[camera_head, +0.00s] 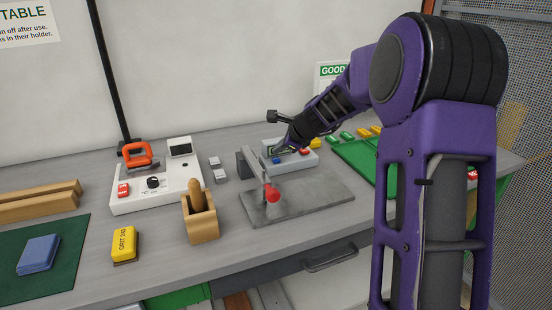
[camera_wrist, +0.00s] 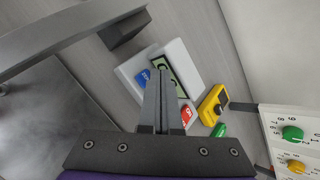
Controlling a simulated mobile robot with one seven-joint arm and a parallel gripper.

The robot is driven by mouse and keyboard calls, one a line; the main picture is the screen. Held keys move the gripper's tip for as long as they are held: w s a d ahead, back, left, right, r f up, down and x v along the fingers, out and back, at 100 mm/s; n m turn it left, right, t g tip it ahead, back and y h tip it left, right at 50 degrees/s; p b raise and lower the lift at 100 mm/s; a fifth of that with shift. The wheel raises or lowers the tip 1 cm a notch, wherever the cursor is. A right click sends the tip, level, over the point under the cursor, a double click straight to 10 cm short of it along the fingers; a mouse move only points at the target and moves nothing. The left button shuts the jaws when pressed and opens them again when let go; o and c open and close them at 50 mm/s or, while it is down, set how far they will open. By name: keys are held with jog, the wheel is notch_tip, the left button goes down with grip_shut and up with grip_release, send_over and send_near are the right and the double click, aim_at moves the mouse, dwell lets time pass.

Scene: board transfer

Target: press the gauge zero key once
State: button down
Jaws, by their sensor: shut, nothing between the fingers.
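The gauge (camera_head: 296,166) is a pale grey box on the bench, behind the metal plate. It has a greenish display, a blue key (camera_head: 276,160) and a red key (camera_head: 304,151). The wrist view shows the blue key (camera_wrist: 143,77) left of the fingers, the display (camera_wrist: 181,75) beyond and right of them, and the red key (camera_wrist: 187,114) to their right. The key lettering is too small to read. My gripper (camera_head: 280,148) is shut and empty, over the gauge; its fingers (camera_wrist: 160,80) cover the middle of the box. I cannot tell whether they touch it.
A metal plate (camera_head: 315,198) with an upright and a red-knobbed lever (camera_head: 272,193) stands just in front of the gauge. A wooden holder (camera_head: 200,220) and a white device (camera_head: 155,190) are left. A yellow device (camera_wrist: 211,108) lies right of the gauge in the wrist view.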

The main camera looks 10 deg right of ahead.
jog(key=shift+r+p, duration=2.1)
jog(key=shift+r, duration=0.35)
